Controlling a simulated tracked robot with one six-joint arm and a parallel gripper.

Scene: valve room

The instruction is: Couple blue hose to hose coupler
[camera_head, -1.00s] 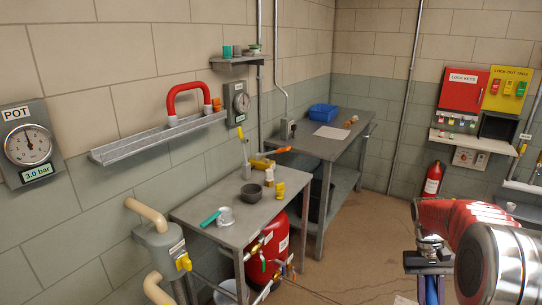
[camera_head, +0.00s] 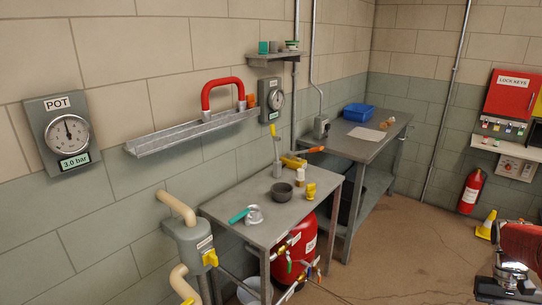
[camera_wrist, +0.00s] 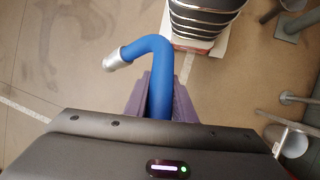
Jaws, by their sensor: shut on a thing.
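The blue hose (camera_wrist: 150,48) shows in the wrist view, with a silver metal end fitting (camera_wrist: 112,60) pointing left. My gripper (camera_wrist: 161,88) has its purple fingers on both sides of the hose and is shut on it. The hose bends beyond the fingers, so its metal end lies ahead and to the left of them. In the head view only part of my arm shows at the lower right edge, and the hose is not visible there. I cannot make out the hose coupler for certain in either view.
A grey table (camera_head: 230,208) carries a dark bowl (camera_head: 282,193) and small items. A red tank (camera_head: 307,240) with valves stands under it. A second bench (camera_head: 350,148) holds a blue tray (camera_head: 358,112). A yellow cone (camera_head: 486,226) stands near the extinguisher (camera_head: 471,191). The middle floor is clear.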

